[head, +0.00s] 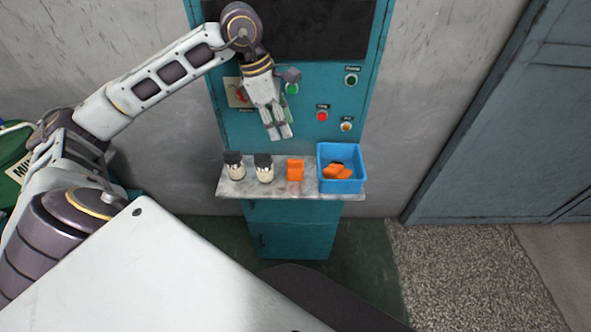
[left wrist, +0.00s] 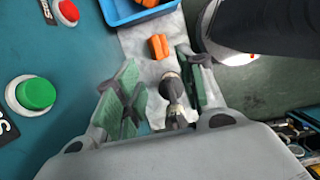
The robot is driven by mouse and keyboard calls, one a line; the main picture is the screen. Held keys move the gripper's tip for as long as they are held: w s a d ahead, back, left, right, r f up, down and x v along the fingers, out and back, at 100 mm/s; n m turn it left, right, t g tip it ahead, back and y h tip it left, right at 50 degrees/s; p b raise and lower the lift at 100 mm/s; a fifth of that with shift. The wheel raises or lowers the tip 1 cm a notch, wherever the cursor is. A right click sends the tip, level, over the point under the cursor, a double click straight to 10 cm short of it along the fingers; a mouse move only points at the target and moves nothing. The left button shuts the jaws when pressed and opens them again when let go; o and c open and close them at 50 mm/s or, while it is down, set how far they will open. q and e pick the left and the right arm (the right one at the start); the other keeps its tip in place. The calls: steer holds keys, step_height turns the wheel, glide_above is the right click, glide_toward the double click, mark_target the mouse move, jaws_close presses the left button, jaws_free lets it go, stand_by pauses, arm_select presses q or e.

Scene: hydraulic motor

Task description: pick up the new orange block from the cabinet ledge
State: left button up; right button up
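A single orange block (head: 295,170) stands on the grey marble-look cabinet ledge (head: 258,190), between a dark-capped jar and a blue bin. It also shows in the left wrist view (left wrist: 159,47), beyond the fingers. My left gripper (head: 280,133) hangs in front of the teal panel, above the ledge and apart from the block. In the left wrist view its green-padded fingers (left wrist: 160,98) are spread with nothing held; a jar (left wrist: 174,92) shows beyond the gap between them. My right gripper is in neither view.
The blue bin (head: 356,184) to the right of the block holds several orange pieces (head: 336,172). Two dark-capped jars (head: 235,170) (head: 265,172) stand to the left. The panel has a green button (head: 292,88) and a red button (head: 322,116) close to my left gripper.

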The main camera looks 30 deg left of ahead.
arm_select(q)
steer(key=f, duration=0.2)
glide_above(295, 160)
steer(key=s, duration=0.2)
steer(key=shift+w+a+f+p, duration=0.15)
steer(key=shift+a+f+p, duration=0.1)
steer(key=shift+f, duration=1.25)
steer(key=shift+w+a+f+p, duration=0.1)
steer(key=shift+a+f, duration=0.1)
steer(key=shift+f, duration=1.25)
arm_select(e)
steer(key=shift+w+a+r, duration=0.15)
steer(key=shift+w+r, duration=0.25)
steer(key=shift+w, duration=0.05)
arm_select(q)
steer(key=shift+w+f+p, duration=0.2)
steer(key=shift+f+p, duration=0.15)
steer(key=shift+f, duration=0.4)
steer(key=shift+p+x, duration=0.4)
steer(key=shift+x, duration=1.45)
steer(key=shift+w+a, duration=0.1)
steer(key=shift+w, duration=0.05)
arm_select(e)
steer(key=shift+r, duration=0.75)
arm_select(q)
jaws_close()
